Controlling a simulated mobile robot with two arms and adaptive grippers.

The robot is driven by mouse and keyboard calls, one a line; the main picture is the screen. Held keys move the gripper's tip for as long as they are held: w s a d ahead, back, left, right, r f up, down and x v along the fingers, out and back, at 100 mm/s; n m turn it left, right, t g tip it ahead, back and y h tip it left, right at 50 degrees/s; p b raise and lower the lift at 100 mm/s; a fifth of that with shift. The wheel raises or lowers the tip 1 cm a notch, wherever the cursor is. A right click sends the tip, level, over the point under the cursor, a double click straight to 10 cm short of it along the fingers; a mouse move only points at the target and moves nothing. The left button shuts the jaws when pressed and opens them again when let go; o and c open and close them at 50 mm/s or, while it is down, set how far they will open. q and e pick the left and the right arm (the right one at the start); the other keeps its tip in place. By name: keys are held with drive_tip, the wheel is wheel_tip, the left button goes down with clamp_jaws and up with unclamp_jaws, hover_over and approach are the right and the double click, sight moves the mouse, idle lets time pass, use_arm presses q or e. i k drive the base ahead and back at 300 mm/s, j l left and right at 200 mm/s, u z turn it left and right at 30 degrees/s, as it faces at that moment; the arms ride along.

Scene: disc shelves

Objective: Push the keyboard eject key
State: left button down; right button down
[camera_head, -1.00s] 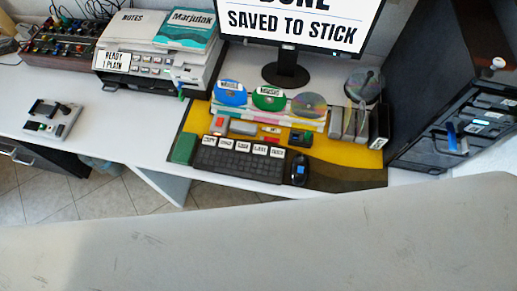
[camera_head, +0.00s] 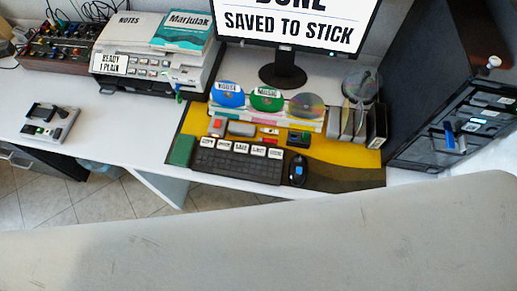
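A black keyboard (camera_head: 237,169) lies on a yellow and dark mat on the white desk. A row of white labelled keys stands along its back edge. The eject key (camera_head: 258,151) is the second from the right in that row, beside the save key (camera_head: 241,147). Its small label is hard to read. The monitor (camera_head: 292,24) behind shows "SAVED TO STICK". Neither of my grippers is in view, and nothing touches the keyboard.
A black mouse (camera_head: 298,171) sits right of the keyboard, a green box (camera_head: 183,150) left. Discs (camera_head: 267,98), small drives and upright cases (camera_head: 376,127) stand behind. A printer (camera_head: 158,66) is at the back left, a dark tower (camera_head: 455,125) at right. The left desk is mostly clear.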

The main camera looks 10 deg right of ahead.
sight(256, 150)
drive_tip(key=i+j, duration=0.15)
drive_tip(key=j, duration=0.2)
drive_tip(key=i+j, duration=0.1)
drive_tip(key=j, duration=0.25)
drive_tip(key=i+j, duration=0.15)
drive_tip(key=j, duration=0.2)
drive_tip(key=i+j, duration=0.1)
drive_tip(key=j, duration=0.25)
drive_tip(key=i+j+z, duration=0.2)
drive_tip(key=k+z, duration=0.1)
drive_tip(key=z, duration=1.5)
